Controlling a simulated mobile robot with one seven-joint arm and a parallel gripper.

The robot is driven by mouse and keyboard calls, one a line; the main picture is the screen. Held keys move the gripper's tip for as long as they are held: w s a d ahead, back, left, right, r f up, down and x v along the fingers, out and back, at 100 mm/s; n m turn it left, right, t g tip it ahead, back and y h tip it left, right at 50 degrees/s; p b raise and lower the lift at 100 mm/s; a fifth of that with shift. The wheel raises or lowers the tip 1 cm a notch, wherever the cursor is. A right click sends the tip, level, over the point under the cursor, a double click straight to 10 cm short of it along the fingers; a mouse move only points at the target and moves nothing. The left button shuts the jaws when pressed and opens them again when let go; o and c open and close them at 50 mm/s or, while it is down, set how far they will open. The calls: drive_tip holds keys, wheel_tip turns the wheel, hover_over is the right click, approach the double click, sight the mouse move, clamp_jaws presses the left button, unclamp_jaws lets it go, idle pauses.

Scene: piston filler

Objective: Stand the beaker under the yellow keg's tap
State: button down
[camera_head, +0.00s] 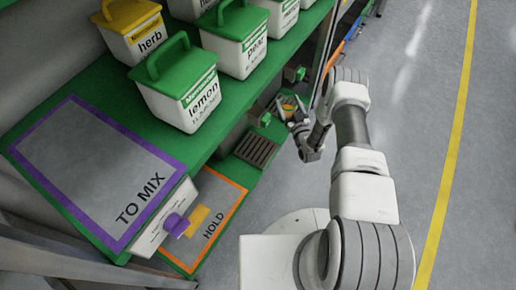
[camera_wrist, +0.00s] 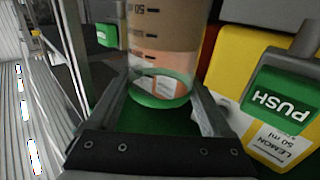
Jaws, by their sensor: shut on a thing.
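The beaker (camera_wrist: 160,50) is clear, with dark graduation marks and a green ring at its near end. In the wrist view it stands between the fingers of my gripper (camera_wrist: 160,100), which is shut on it. An orange tint shows through its wall; I cannot tell if that is contents or background. A yellow body (camera_wrist: 228,75) with a green PUSH lever (camera_wrist: 283,100) and a label reading LEMON 50 ml is just right of the beaker. I cannot make out its outlet. In the head view my gripper (camera_head: 291,116) is small, beside the shelf's right edge.
The green shelf (camera_head: 232,128) carries several lidded tubs, including lemon (camera_head: 182,92) and herb (camera_head: 133,28). A purple-framed TO MIX area (camera_head: 85,150) and an orange-framed HOLD area (camera_head: 222,190) are bare in the middle. A dark slatted grate (camera_head: 257,150) lies near my gripper. Floor on the right is clear.

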drive_tip(key=shift+n+g+y, duration=0.3)
drive_tip(key=shift+n+y, duration=0.3)
drive_tip(key=shift+y, duration=0.3)
drive_tip(key=f, duration=0.4)
drive_tip(key=s+f+p, duration=0.1)
drive_tip(key=f, duration=0.1)
drive_tip(key=shift+s+a+f, duration=0.1)
drive_tip(key=shift+a+f, duration=0.2)
drive_tip(key=shift+f, duration=0.05)
drive_tip(key=s+a+f+b, duration=0.1)
drive_tip(key=a+f+b, duration=0.1)
drive_tip(key=a+f, duration=0.1)
drive_tip(key=s+a+f+b, duration=0.1)
drive_tip(key=a+f+b, duration=0.1)
drive_tip(key=a+f, duration=0.2)
drive_tip(key=s+a+f+b, duration=0.1)
drive_tip(key=a+f+b, duration=0.1)
drive_tip(key=a+f, duration=0.2)
drive_tip(key=shift+f, duration=0.1)
unclamp_jaws()
drive_tip(key=shift+s, duration=0.2)
